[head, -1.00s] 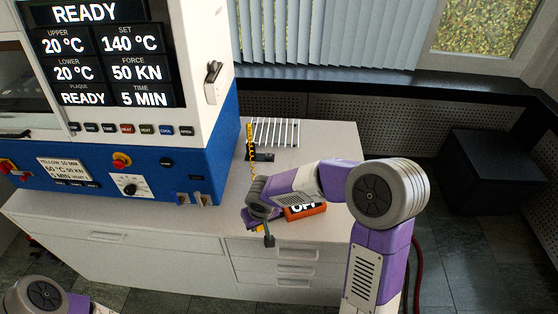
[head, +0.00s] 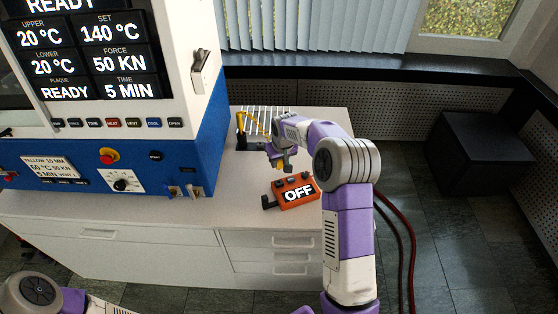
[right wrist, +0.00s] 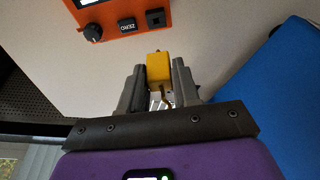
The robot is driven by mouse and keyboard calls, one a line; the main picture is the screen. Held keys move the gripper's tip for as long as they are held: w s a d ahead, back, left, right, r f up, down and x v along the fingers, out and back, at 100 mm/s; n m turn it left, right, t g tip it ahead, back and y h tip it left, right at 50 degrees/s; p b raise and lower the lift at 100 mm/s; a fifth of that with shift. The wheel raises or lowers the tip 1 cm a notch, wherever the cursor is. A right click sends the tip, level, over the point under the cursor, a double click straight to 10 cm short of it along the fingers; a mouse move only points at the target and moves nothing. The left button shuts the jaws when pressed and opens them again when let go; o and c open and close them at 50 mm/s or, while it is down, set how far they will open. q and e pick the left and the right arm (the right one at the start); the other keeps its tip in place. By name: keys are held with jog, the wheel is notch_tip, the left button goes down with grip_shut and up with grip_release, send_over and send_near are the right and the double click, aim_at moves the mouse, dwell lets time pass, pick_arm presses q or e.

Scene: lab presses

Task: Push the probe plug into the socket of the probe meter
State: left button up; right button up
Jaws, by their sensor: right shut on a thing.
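The orange probe meter (head: 312,187) lies on the white bench top, with its display reading OFF. In the right wrist view, part of the meter (right wrist: 108,12) shows at the top, with a dark knob, a ZERO button and a dark square socket (right wrist: 155,18). My right gripper (head: 282,164) is above the bench, behind and left of the meter. It is shut on the yellow probe plug (right wrist: 158,68), which sits between the fingers and points toward the socket side, apart from the meter. My left gripper is out of view.
The blue and white press (head: 120,150) stands close on the left. A small dark stand (head: 240,130) with a yellow cable and a white wire rack (head: 262,112) are at the back of the bench. Bare bench top lies left of the meter.

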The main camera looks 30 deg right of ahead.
jog(key=shift+s, duration=0.1)
jog(key=shift+f+b, duration=0.35)
jog(key=shift+f, duration=0.05)
jog(key=shift+f+b, duration=1.65)
jog(key=shift+f, duration=0.85)
jog(key=shift+f+b, duration=0.65)
jog(key=shift+f, duration=0.4)
jog(key=o, duration=1.1)
jog(key=shift+r, duration=0.15)
jog(key=p+v, duration=0.1)
jog(key=v, duration=0.6)
jog(key=shift+r, duration=0.2)
jog(key=shift+s, duration=0.1)
